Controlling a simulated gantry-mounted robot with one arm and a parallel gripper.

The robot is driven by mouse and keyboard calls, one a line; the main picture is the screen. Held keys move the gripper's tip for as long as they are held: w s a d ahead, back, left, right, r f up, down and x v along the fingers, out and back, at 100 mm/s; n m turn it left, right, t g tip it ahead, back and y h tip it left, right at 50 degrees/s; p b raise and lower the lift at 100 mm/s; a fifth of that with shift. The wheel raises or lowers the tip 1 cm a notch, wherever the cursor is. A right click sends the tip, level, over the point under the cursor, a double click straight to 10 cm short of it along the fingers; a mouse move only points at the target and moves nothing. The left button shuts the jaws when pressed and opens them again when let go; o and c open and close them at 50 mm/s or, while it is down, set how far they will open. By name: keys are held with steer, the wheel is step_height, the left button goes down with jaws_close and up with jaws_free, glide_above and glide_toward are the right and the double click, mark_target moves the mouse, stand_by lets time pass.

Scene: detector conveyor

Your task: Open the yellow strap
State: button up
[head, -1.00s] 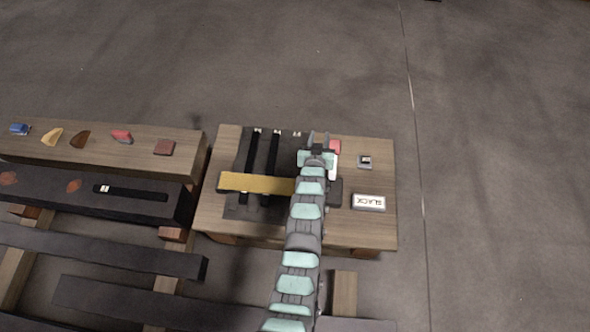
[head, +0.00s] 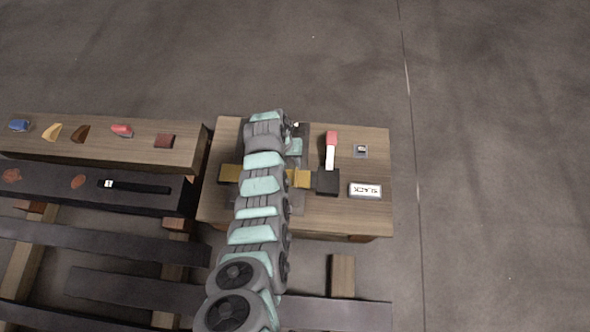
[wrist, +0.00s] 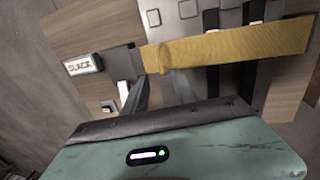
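The yellow strap (head: 300,178) lies across the wooden board, partly hidden by my arm in the head view. It shows more fully in the wrist view (wrist: 235,45), with a dark block (head: 327,182) at its right end in the head view. My gripper (wrist: 160,76) has its two grey fingers spread apart, with their tips close to the strap's edge near that block. I cannot tell whether they touch it. In the head view my arm hides the fingers.
A red and white lever (head: 330,152), a small square button (head: 361,151) and a white label plate (head: 365,190) are on the board's right side. The wrist view shows the label reading SLACK. Dark straps (wrist: 212,25) run under the yellow one. Coloured blocks stand on the left beam (head: 95,145).

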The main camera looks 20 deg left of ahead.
mark_target(296, 173)
steer(key=f+b, duration=0.1)
steer(key=f, duration=0.1)
steer(key=d+f+b, duration=0.1)
steer(key=f+b, duration=0.1)
steer(key=f, duration=0.1)
steer(key=f+b, duration=0.1)
steer(key=f, duration=0.2)
steer(key=shift+w+d, duration=0.15)
steer(key=shift+w, duration=0.25)
jaws_close()
stand_by(1.1)
